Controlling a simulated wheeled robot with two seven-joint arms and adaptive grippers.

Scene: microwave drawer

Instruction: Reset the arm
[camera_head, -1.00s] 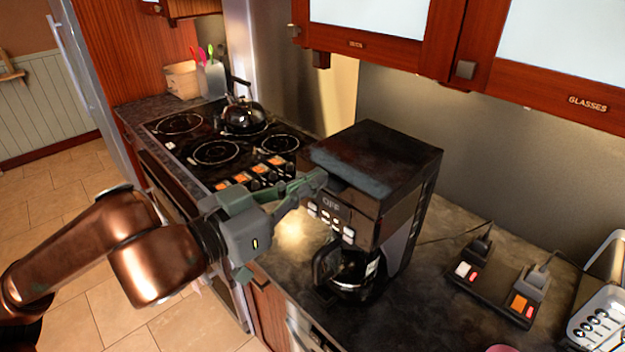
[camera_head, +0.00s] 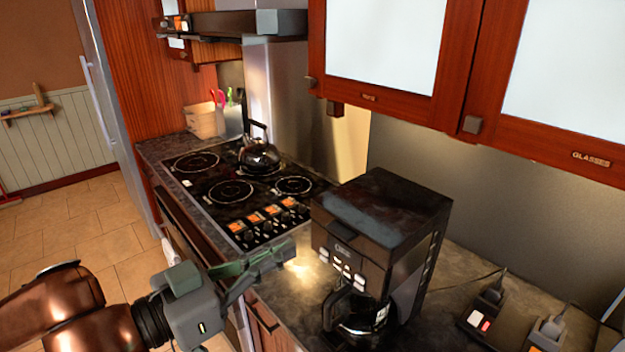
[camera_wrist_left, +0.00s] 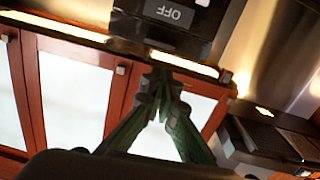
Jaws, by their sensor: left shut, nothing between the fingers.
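My left gripper (camera_head: 284,250) comes in from the lower left in the head view, on the near left side of the coffee maker (camera_head: 385,225). Its green-grey fingers are together and hold nothing. In the left wrist view the fingertips (camera_wrist_left: 160,78) meet in the middle of the picture. The black coffee maker stands on the dark counter with its glass carafe (camera_head: 355,312) in its base and a row of buttons on its front. The fingers look apart from the coffee maker. My right gripper is not in view.
A stove (camera_head: 235,190) with a black kettle (camera_head: 260,155) lies behind the gripper. Red-framed wall cabinets (camera_head: 385,45) hang above the counter. Black switch boxes (camera_head: 487,318) sit at the lower right. Open floor (camera_head: 90,225) lies at the left.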

